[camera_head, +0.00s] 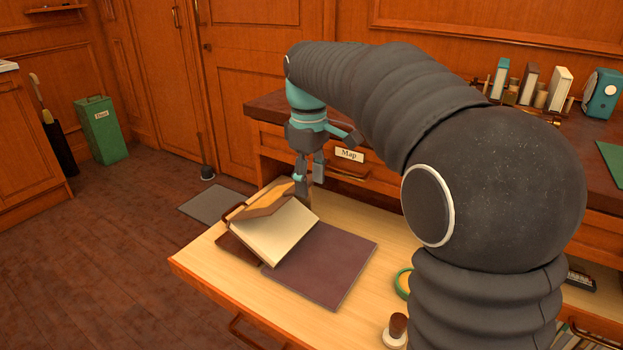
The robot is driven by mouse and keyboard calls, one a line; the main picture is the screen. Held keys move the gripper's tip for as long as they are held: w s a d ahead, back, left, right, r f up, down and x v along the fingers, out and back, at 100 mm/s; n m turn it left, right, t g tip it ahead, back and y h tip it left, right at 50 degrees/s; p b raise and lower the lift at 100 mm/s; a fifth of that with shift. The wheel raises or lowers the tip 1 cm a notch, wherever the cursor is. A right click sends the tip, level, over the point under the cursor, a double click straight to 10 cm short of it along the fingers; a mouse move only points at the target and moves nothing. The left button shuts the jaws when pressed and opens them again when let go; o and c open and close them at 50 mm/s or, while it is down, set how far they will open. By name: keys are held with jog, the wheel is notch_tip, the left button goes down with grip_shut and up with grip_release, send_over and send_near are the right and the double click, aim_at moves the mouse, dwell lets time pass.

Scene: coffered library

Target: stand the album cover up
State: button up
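The album lies on a pale wooden pull-out surface in the head view. A dark maroon cover panel (330,262) lies flat on the right. To its left, a cream page or board (275,235) is tilted, with an orange-brown flap (268,202) at its upper edge. Which of these parts is the hinged cover is not clear. My gripper (309,186) points down at the album's far edge, just right of the flap. Its two fingers show a gap between them. I cannot tell whether a fingertip touches the album.
A drawer front labelled "Map" (349,155) stands behind the gripper. A green ring (403,284) and a brown-topped stamp (397,330) lie to the right, near my arm. Books (528,84) stand on the upper desk. The wooden surface's front left is clear.

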jog(key=shift+o, duration=0.6)
notch_tip(320, 180, up, 12)
jog(key=shift+w+a, duration=0.1)
